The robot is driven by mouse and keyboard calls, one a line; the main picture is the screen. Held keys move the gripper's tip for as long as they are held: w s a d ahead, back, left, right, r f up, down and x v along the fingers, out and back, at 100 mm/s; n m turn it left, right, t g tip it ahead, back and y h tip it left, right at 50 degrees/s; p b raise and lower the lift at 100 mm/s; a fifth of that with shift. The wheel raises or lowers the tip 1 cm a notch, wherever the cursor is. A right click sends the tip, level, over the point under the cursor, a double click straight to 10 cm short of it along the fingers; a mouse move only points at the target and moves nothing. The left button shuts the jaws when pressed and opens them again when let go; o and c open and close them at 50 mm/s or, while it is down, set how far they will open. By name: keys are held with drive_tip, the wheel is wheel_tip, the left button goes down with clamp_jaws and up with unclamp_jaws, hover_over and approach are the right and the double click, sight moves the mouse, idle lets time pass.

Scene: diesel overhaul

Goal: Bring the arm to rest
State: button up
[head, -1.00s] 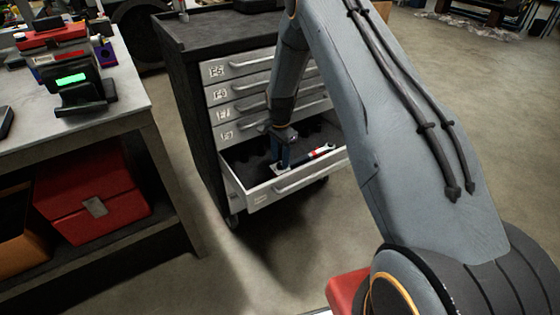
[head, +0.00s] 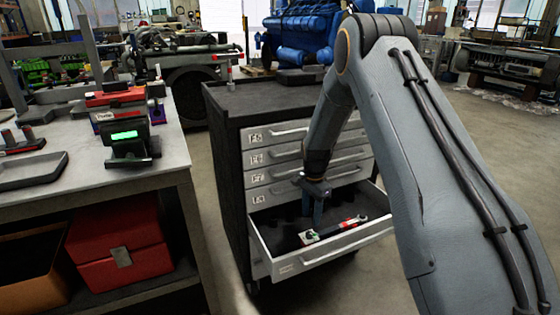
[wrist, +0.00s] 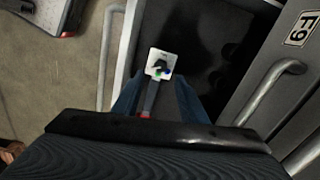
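My gripper (head: 318,215) points down over the open drawer of the tool cabinet. In the wrist view its two blue fingers (wrist: 157,98) stand apart with a gap between them. A tool with a red and dark shaft (head: 338,230) lies in the drawer (head: 335,252), just below the fingertips. Its white square end with a dark knob (wrist: 160,63) shows beyond the fingers in the wrist view. The tool seems to lie free of the fingers. My arm reaches down from the upper right in the head view.
The cabinet (head: 240,170) has closed drawers above the open one. A workbench (head: 100,180) at left carries a device with a green display (head: 125,136) and a tray (head: 30,170). A red box (head: 118,240) sits on its lower shelf. Floor is clear at right.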

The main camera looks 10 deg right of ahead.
drive_tip(key=s+r+n+p, duration=0.1)
drive_tip(key=s+r+n, duration=0.3)
drive_tip(key=s+r, duration=0.3)
drive_tip(key=s+r+n+p, duration=0.2)
drive_tip(key=s+r, duration=0.6)
drive_tip(key=s, duration=0.9)
drive_tip(key=s+r+n+p, duration=0.1)
drive_tip(key=s+r+n, duration=0.5)
drive_tip(key=s, duration=0.6)
drive_tip(key=shift+a+r+n, duration=0.25)
drive_tip(key=shift+r+n, duration=0.15)
drive_tip(key=shift+r, duration=0.55)
